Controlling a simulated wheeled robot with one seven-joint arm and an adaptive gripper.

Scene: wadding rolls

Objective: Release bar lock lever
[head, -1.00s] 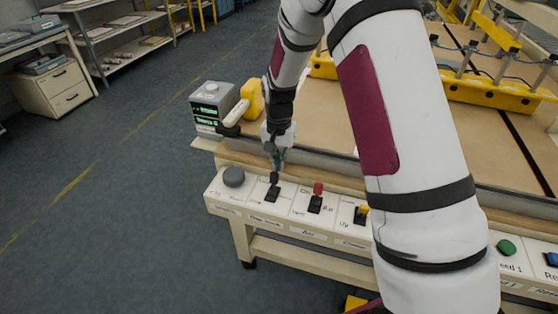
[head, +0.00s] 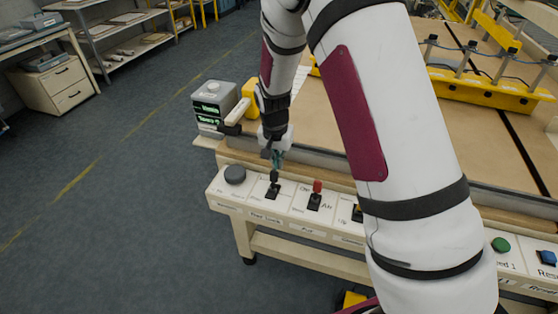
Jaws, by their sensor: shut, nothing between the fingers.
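The bar lock lever (head: 273,190) is a black lever on the white control panel (head: 236,200) along the table's front edge. A label that seems to read "Bar Lock" sits below it. My gripper (head: 275,168) points down right above the lever, with its fingertips at or very near the lever's top. It is shut with nothing held. I cannot tell whether the fingertips touch the lever. The lever's top is partly hidden by the fingers.
A dark grey knob (head: 235,175) is left of the lever and a red-topped lever (head: 316,193) is right of it. A yellow-topped lever is partly behind my arm. Open floor lies left.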

